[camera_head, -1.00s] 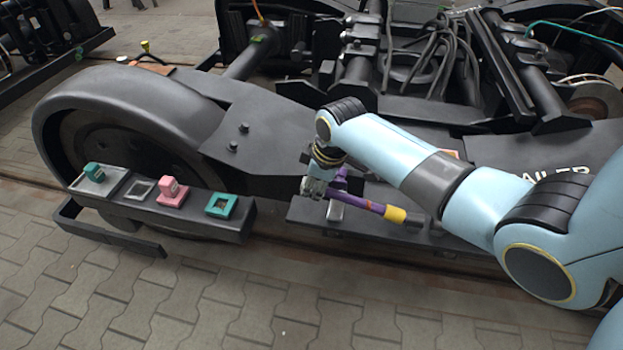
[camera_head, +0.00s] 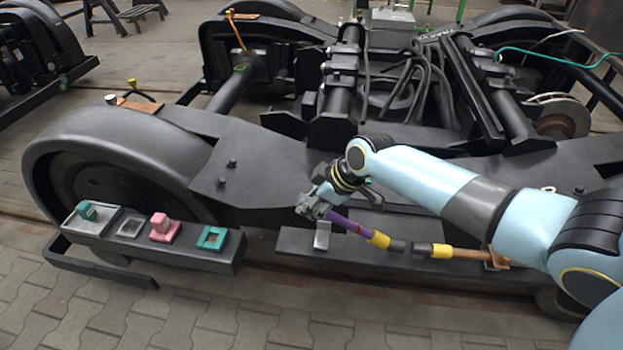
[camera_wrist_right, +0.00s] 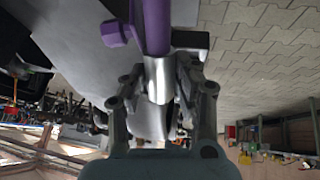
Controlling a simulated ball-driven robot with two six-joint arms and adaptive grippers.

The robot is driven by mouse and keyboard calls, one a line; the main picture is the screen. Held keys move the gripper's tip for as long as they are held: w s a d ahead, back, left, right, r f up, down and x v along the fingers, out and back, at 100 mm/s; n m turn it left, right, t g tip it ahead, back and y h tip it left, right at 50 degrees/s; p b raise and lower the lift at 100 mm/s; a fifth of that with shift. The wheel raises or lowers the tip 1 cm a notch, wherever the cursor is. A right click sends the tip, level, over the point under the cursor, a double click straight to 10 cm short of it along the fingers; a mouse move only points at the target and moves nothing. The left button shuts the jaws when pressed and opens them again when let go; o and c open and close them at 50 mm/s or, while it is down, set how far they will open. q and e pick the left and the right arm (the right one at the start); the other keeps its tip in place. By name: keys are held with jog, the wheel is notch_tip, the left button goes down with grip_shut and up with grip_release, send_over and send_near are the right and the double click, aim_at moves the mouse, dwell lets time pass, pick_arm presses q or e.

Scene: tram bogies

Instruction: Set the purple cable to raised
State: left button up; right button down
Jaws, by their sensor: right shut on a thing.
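The purple cable (camera_head: 341,220) lies along the side of the bogie, with a yellow band and a dark end toward the right. My right gripper (camera_head: 313,206) is at its left end, above the sill. In the right wrist view the purple cable (camera_wrist_right: 156,28) runs into a silver, shiny end piece (camera_wrist_right: 158,80) between my fingers, and the gripper is shut on it. A silver block (camera_head: 322,236) stands on the sill just below the gripper. My left gripper is not in view.
A dark bogie sill (camera_head: 290,244) runs under the cable. Another yellow-and-brown cable (camera_head: 455,252) continues to the right. The paved floor in front is clear.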

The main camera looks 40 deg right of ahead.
jog(key=c, duration=1)
grip_release()
jog(key=v, duration=1.2)
